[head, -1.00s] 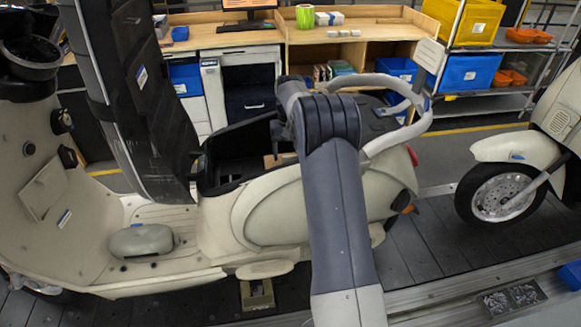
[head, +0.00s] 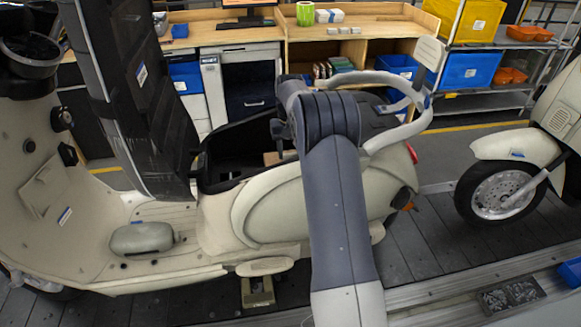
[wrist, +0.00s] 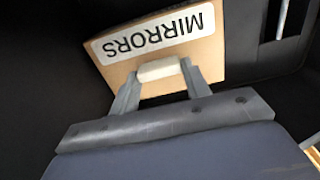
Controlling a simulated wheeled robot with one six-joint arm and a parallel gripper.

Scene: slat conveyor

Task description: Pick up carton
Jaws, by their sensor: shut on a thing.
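A brown carton (wrist: 205,45) with a white label reading MIRRORS, upside down in the wrist view, lies inside a dark bin-like space. A cream block (wrist: 158,70) stands on its near edge, and my gripper (wrist: 160,76) has one finger on each side of it, shut on the carton by this block. In the head view a small tan piece of the carton (head: 271,158) shows in the open under-seat compartment (head: 225,180) of the cream scooter. My arm hides the gripper there.
The raised dark seat (head: 145,100) stands left of the compartment. A grab rail (head: 405,125) curves close on the right of my arm. A second scooter (head: 510,160) stands at right on the slat conveyor (head: 440,235). A workbench (head: 350,30) is behind.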

